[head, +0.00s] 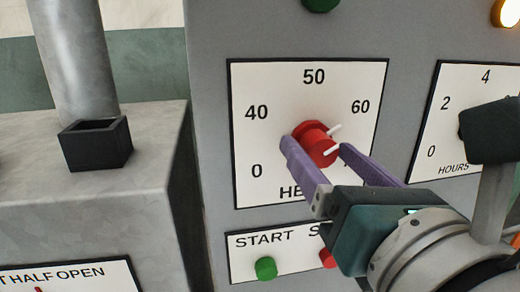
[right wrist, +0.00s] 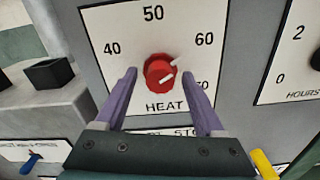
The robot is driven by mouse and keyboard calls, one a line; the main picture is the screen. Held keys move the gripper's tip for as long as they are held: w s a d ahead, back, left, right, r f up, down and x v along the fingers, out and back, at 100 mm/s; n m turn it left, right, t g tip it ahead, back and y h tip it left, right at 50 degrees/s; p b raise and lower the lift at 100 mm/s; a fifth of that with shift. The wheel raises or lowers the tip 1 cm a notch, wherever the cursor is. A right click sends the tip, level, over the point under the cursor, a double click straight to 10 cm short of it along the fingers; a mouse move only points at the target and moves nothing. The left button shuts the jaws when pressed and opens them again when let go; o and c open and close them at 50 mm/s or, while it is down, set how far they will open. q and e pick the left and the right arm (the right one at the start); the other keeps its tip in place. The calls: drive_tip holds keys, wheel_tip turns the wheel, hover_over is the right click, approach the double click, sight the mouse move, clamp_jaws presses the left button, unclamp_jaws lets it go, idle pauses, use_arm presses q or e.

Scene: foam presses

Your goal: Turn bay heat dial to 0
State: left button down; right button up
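The bay heat dial is a red knob (head: 312,138) on a white HEAT plate (head: 245,188) with 0 at lower left, 40 at left, 50 at top and 60 at right. It also shows in the right wrist view (right wrist: 157,68). Its white marks point to the upper right, roughly toward 60. My right gripper (head: 317,146) is open, its purple fingers on the left and right of the knob. In the right wrist view (right wrist: 159,74) gaps show on both sides of the knob. The last number at lower right is partly hidden by a finger. My left gripper is not in view.
Below are a green START button (head: 265,268) and a red button (head: 327,258) partly behind my gripper. At right is an HOURS dial plate (head: 440,110) with a dark block before it. A grey housing (head: 150,150) with a black socket (head: 95,147) stands at left.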

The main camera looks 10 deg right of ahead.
clamp_jaws()
idle(0.3)
idle(0.3)
